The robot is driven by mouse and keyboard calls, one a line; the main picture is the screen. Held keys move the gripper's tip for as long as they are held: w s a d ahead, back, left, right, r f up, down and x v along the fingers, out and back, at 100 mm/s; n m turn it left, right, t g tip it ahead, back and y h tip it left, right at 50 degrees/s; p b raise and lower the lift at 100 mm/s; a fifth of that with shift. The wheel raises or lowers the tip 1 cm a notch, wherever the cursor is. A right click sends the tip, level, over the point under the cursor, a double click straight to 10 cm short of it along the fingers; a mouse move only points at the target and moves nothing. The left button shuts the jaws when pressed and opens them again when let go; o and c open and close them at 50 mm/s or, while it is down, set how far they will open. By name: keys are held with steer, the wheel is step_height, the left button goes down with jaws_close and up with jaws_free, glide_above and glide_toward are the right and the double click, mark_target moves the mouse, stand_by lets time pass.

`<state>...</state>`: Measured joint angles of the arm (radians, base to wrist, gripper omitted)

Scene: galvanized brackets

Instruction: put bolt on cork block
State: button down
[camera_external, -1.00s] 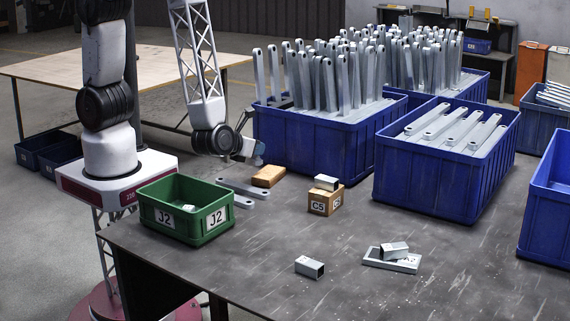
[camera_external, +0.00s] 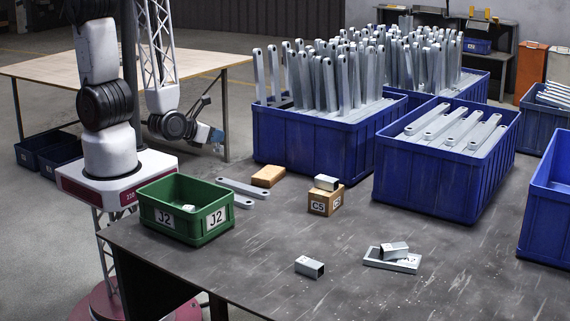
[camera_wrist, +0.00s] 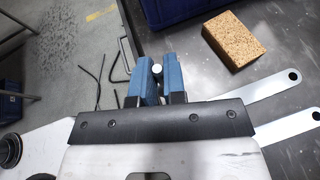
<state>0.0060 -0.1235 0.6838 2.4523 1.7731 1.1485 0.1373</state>
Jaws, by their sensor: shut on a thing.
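The cork block (camera_external: 268,176) lies flat on the dark table near its back edge, its top bare. In the wrist view the speckled cork block (camera_wrist: 233,40) is at upper right, apart from my gripper. My gripper (camera_external: 215,138) is in the air near the table's back left edge, left of and higher than the block. In the wrist view the blue fingers of my gripper (camera_wrist: 156,76) are shut on the bolt (camera_wrist: 157,69). Only a small pale round end of the bolt shows; the fingers hide most of it.
Flat metal brackets (camera_external: 247,188) lie beside the cork block. A green bin (camera_external: 185,228) stands in front of them. A wooden C5 block (camera_external: 325,202) carries a metal piece. Blue crates (camera_external: 330,148) of brackets stand to the right.

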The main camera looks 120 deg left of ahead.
stand_by(0.3)
glide_above(267, 172)
steer(key=shift+a+f, duration=0.1)
steer(key=shift+f, duration=0.65)
steer(key=shift+s, duration=0.1)
steer(key=shift+f, duration=1.75)
steer(key=shift+f, duration=0.1)
steer(key=c, duration=1.2)
jaws_free()
steer(key=shift+v, duration=6.1)
